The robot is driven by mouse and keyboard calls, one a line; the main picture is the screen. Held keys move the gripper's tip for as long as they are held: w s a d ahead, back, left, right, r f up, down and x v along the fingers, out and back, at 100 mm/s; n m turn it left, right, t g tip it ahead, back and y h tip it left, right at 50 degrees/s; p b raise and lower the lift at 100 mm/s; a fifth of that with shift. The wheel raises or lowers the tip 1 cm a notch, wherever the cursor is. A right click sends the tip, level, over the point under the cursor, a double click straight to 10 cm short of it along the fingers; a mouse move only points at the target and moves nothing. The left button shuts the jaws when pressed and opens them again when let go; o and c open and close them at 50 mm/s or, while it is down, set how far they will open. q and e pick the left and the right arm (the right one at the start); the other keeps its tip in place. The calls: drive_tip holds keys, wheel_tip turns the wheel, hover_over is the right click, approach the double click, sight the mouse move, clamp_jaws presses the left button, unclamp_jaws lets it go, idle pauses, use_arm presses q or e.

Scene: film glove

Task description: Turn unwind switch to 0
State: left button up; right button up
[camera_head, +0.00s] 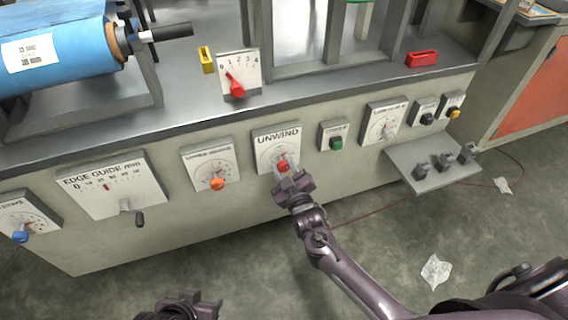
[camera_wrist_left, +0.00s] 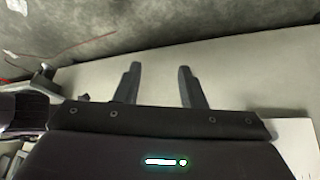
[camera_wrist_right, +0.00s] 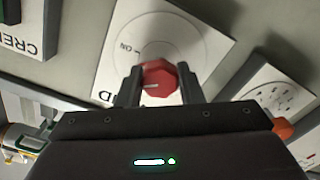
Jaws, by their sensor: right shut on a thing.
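The unwind switch is a red knob (camera_head: 283,166) on a white dial plate (camera_head: 264,146) labelled "UNWIND" on the machine's front. In the right wrist view the red knob (camera_wrist_right: 160,80) sits between the two dark fingers of my right gripper (camera_wrist_right: 158,88). My right gripper (camera_head: 288,176) is shut on the knob, with a finger on either side. A white mark shows on the knob, and "ON" is readable on the dial. The "0" mark is not readable. My left gripper (camera_wrist_left: 157,82) is open and empty, and it shows at the bottom of the head view (camera_head: 188,300).
An orange-knob dial (camera_head: 211,168) is left of the unwind plate, and a green button (camera_head: 336,140) is right. A grey shelf with small levers (camera_head: 430,170) juts out further right. A red lever (camera_head: 234,86) stands above. Crumpled film (camera_head: 435,272) lies on the floor.

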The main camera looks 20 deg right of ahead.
drive_tip(key=n+p, duration=0.2)
drive_tip(key=n, duration=0.3)
drive_tip(key=shift+n+p, duration=0.35)
drive_tip(key=shift+n, duration=0.05)
drive_tip(key=n+p, duration=0.1)
drive_tip(key=n, duration=0.1)
drive_tip(key=shift+n, duration=0.3)
use_arm(q)
drive_tip(key=s+a+r+n+g+y+p, duration=0.1)
drive_tip(key=s+a+g+y, duration=0.1)
drive_tip(key=a, duration=0.3)
drive_tip(key=shift+s+a+r+g, duration=0.3)
drive_tip(key=shift+a+g, duration=0.1)
drive_tip(key=shift+g, duration=0.2)
use_arm(e)
drive_tip(key=shift+f+n, duration=0.1)
drive_tip(key=shift+n, duration=1.5)
use_arm(q)
drive_tip(key=shift+a, duration=0.1)
drive_tip(key=shift+w+a, duration=0.1)
drive_tip(key=shift+w, duration=0.1)
use_arm(e)
drive_tip(key=o, duration=1)
drive_tip(key=shift+c, duration=0.2)
use_arm(q)
drive_tip(key=shift+s, duration=0.1)
